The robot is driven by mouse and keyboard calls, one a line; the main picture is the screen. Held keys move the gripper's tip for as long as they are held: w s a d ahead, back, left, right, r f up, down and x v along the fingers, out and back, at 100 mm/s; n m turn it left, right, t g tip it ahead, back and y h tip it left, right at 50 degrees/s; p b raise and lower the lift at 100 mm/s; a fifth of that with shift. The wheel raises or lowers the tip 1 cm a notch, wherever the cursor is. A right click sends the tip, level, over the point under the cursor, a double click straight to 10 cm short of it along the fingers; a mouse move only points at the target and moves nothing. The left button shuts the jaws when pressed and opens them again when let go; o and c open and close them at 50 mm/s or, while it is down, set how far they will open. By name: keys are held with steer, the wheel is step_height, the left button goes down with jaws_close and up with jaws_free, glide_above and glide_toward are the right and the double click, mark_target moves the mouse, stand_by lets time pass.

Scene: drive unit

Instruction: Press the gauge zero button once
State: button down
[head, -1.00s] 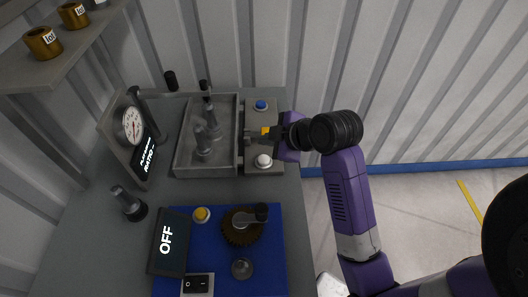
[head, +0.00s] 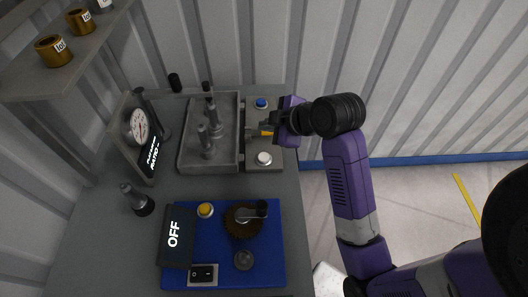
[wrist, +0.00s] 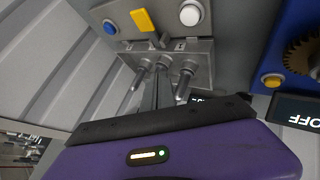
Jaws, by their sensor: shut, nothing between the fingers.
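The round white gauge (head: 139,125) stands on a panel at the left of the bench, with a dark display below it. No button is legibly marked as gauge zero. A blue button (head: 261,103) and a white button (head: 264,158) sit at opposite ends of a grey box; the wrist view also shows the blue (wrist: 110,27) and white (wrist: 190,14) ones. A yellow button (head: 205,210) is on the blue mat. My gripper (head: 256,132) is shut and empty, over the grey box between the blue and white buttons, apparently touching neither.
A yellow piece (wrist: 143,20) lies between the blue and white buttons. A grey tray (head: 180,160) with upright pegs adjoins the box. The blue mat (head: 275,270) carries a gear, a rocker switch and an OFF display (head: 174,236). A shelf (head: 60,85) overhangs the left.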

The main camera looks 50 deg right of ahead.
steer(key=shift+r, duration=2.8)
steer(key=w+d+r+m+t+h, duration=0.3)
steer(key=d+r+m, duration=0.1)
steer(key=r, duration=0.2)
steer(key=s+a+f+m+t+y+b, duration=0.1)
steer(key=s+a+f+b, duration=0.1)
steer(key=s+a+f, duration=0.3)
steer(key=s+a+f+m+t+y+b, duration=0.1)
steer(key=s+a+f+y+b, duration=0.1)
steer(key=s+a+f, duration=0.4)
steer(key=s+a+f+m+y+b, duration=0.1)
steer(key=s+a+f+b, duration=0.2)
steer(key=s+a, duration=1)
steer(key=s+f, duration=0.3)
steer(key=shift+a+t+y, duration=0.25)
steer(key=shift+t+y, duration=0.05)
steer(key=shift+t, duration=0.1)
